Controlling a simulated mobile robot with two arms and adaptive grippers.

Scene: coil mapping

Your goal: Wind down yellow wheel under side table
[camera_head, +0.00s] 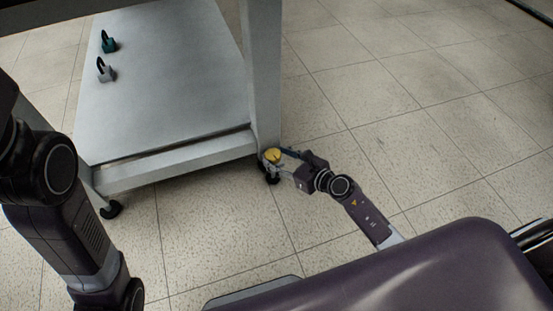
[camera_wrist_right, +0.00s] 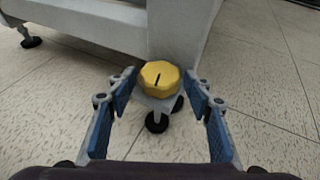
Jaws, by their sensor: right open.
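The yellow wheel (camera_head: 272,155) sits low at the near right corner of the grey side table (camera_head: 160,75), just above a dark foot (camera_head: 272,178). In the right wrist view the yellow wheel (camera_wrist_right: 160,79) is a faceted knob with a dark line on its top. My right gripper (camera_head: 283,163) is open, with its fingers reaching toward the wheel. In the right wrist view the blue finger pads (camera_wrist_right: 165,110) stand on both sides of the wheel, with gaps visible. My left arm comes in from the left, but its gripper is out of view.
A teal padlock (camera_head: 109,43) and a grey padlock (camera_head: 105,71) stand on the table's lower shelf. A table leg (camera_head: 262,70) rises right behind the wheel. Another dark foot (camera_head: 111,209) is at the left. The tiled floor (camera_head: 400,100) to the right is clear.

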